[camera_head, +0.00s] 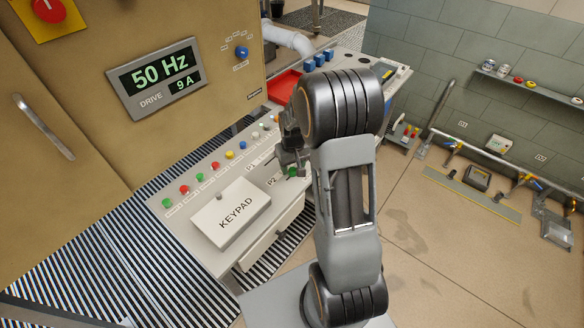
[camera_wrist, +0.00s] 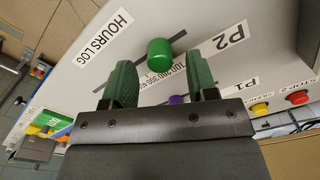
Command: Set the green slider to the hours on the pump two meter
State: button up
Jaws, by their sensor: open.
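The green slider knob (camera_wrist: 160,55) stands on a dark slot in the white panel (camera_wrist: 235,70), beside a printed scale with numbers such as 100, 200 and 300. It lies between the labels HOURS LOG (camera_wrist: 103,37) and P2 (camera_wrist: 230,36). My gripper (camera_wrist: 163,84) is open, with one green finger to each side of the knob's line; I cannot tell whether either touches it. In the head view my gripper (camera_head: 292,160) is low over the console, with the green knob (camera_head: 292,172) partly hidden by it. I cannot make out a pump two hours reading.
A purple knob (camera_wrist: 177,99) sits behind the fingers, near the P1 label (camera_wrist: 246,85). The white KEYPAD box (camera_head: 231,212) and a row of coloured buttons (camera_head: 201,177) share the console. The drive display (camera_head: 157,76) reads 50 Hz, 9 A. Open floor (camera_head: 440,240) lies to the right.

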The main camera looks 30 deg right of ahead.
jog(key=shift+f, duration=0.9)
jog(key=shift+c, duration=0.2)
grip_shut()
